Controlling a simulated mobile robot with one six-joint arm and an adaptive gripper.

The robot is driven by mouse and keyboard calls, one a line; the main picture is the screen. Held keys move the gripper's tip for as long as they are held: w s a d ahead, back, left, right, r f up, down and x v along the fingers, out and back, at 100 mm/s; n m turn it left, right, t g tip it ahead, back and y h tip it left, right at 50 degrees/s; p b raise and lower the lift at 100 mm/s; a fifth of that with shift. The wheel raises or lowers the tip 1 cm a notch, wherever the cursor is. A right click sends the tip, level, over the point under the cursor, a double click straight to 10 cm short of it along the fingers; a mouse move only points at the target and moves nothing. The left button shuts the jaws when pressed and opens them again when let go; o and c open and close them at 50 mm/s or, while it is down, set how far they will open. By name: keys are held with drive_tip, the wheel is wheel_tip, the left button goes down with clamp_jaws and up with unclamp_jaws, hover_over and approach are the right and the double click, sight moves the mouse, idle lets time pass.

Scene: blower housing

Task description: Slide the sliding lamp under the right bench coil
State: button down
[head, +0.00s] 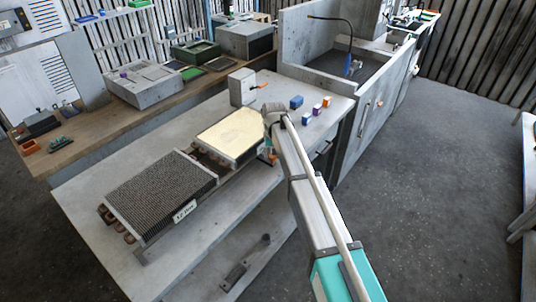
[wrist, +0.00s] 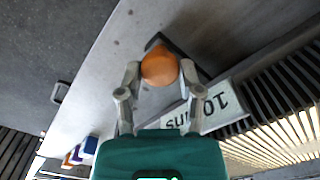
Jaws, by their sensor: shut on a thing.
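The right bench coil (head: 228,138) lies on the grey bench, and its top glows bright pale yellow. My gripper (wrist: 160,72) is shut on an orange round knob (wrist: 159,66), with a finger on each side. The knob sits against a small dark part at the coil's near edge, apparently the sliding lamp's handle. The lamp's body is hidden. In the head view my wrist covers the coil's right end. The left bench coil (head: 160,195) is dark and unlit.
A thin rail (head: 188,222) runs along the coils' front side. Small blue, purple and orange blocks (head: 317,109) and a grey box (head: 242,87) stand on the bench beyond my gripper. A sink unit (head: 345,75) stands behind. The bench's right front is clear.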

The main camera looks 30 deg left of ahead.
drive_tip(key=shift+w+d, duration=0.2)
drive_tip(key=shift+w, duration=0.15)
drive_tip(key=shift+c, duration=1.3)
unclamp_jaws()
drive_tip(key=shift+w, duration=0.1)
drive_tip(key=shift+a, duration=0.1)
drive_tip(key=shift+s, duration=0.2)
drive_tip(key=shift+a, duration=0.1)
drive_tip(key=shift+s, duration=0.1)
